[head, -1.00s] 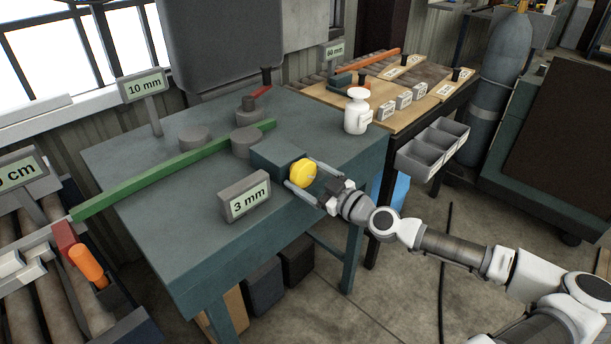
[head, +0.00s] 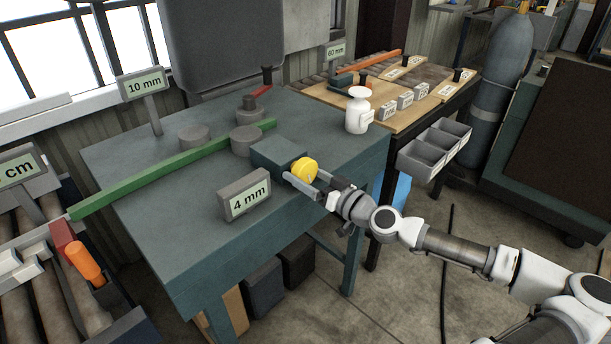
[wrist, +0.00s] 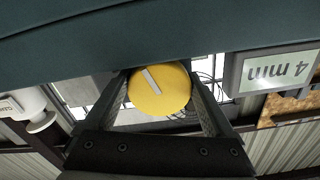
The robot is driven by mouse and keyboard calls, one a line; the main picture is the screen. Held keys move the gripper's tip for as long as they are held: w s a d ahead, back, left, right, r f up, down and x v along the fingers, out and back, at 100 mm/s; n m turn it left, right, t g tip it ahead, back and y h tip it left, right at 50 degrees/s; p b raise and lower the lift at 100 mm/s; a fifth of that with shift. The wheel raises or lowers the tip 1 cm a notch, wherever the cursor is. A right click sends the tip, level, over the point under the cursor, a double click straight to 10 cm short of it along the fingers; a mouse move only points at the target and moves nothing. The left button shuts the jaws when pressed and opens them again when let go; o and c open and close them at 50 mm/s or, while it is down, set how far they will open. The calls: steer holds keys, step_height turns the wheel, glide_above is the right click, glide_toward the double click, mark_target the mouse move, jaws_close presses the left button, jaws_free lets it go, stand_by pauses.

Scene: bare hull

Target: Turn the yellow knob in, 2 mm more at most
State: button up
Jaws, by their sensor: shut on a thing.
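The yellow knob (head: 305,170) sits on the front of a dark teal block (head: 275,153) on the bench. In the wrist view the knob (wrist: 160,88) shows a pale mark that runs at a slant across its face. My gripper (head: 302,180) is shut on the knob, one finger on each side; both fingers show in the wrist view (wrist: 160,100). A small display (head: 247,196) beside the block reads 4 mm. It shows upside down in the wrist view (wrist: 278,70).
A green bar (head: 160,177) lies across the bench past grey round posts (head: 244,141). A sign (head: 144,86) behind it reads 10 mm. A white bottle (head: 357,112) stands right of the block. The bench front (head: 200,240) is clear.

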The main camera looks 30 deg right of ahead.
steer(key=shift+m, duration=0.4)
steer(key=o, duration=1.1)
steer(key=shift+s, duration=0.1)
steer(key=v, duration=1.7)
steer(key=shift+s+r, duration=0.1)
steer(key=shift+s, duration=0.05)
